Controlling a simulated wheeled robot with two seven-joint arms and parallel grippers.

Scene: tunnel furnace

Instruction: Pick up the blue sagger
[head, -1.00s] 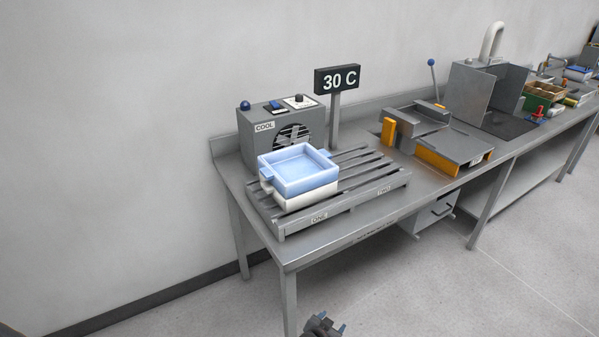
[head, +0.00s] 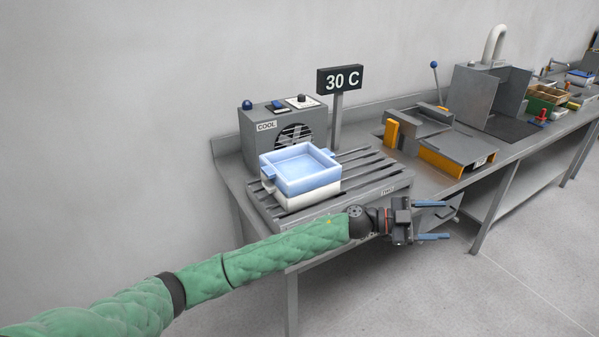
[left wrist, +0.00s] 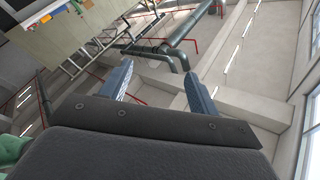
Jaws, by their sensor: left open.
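The blue sagger (head: 300,170) is a light blue square open-topped tray with side lugs. It sits on top of a white sagger (head: 315,197) on the slatted cooling rack in the head view. My left gripper (head: 440,220) is open and empty, in front of the table edge and to the right of the saggers, with its blue fingers pointing right. The left wrist view shows the two blue fingers (left wrist: 158,82) apart with nothing between them; no sagger shows there. My right gripper is not in view.
The slatted rack (head: 372,165) stands on a steel table. Behind the saggers are a grey cooler box (head: 262,143) and a post with a "30 C" sign (head: 339,79). A grey and orange fixture (head: 457,155) stands to the right. The floor in front is clear.

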